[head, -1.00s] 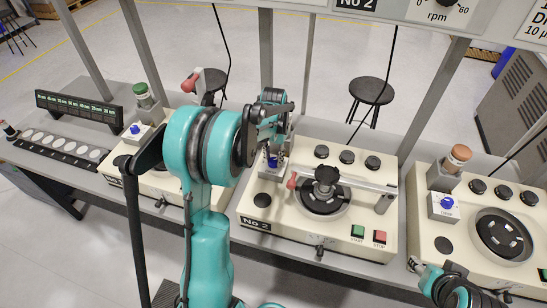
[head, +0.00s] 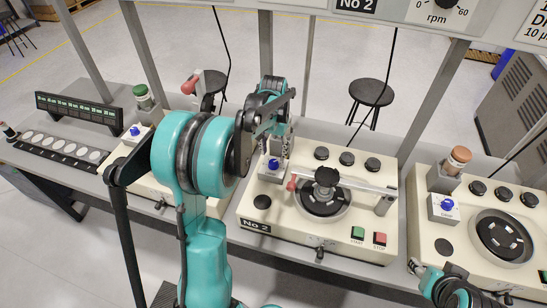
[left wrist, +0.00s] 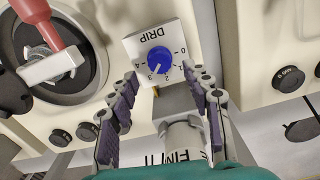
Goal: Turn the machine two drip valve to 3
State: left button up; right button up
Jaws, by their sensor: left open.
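The machine two drip valve is a blue knob (head: 273,164) on a small white box at the back left of the machine marked No 2. In the left wrist view the blue knob (left wrist: 158,60) shows with the DRIP label and scale upside down. Its white pointer lies near the 2 and 3 marks; I cannot tell exactly where. My left gripper (head: 275,149) is open and empty just above the valve. In the left wrist view its fingers (left wrist: 162,82) are spread to either side, short of the knob, not touching it.
A horizontal arm with a red handle (head: 292,183) crosses the round plate (head: 322,201) beside the valve. Similar machines stand left and right; the right one has its own blue drip knob (head: 447,205). Two stools (head: 371,92) stand behind the bench.

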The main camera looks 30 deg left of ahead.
aim_at(274, 162)
pick_arm(q)
notch_tip(274, 162, up, 8)
jog(key=shift+f, duration=0.15)
dwell(0.4)
jog(key=s+d+f+t+b, duration=0.2)
jog(key=s+d+f+t, duration=0.1)
jog(key=s+d, duration=0.5)
jog(key=s+d+f+m+t+b, duration=0.1)
jog(key=s+d+f+t+b, duration=0.2)
jog(key=s+d, duration=0.4)
jog(key=s+t, duration=0.1)
jog(key=s, duration=0.3)
jog(key=shift+d+f, duration=0.35)
jog(key=shift+f, duration=0.05)
dwell(0.9)
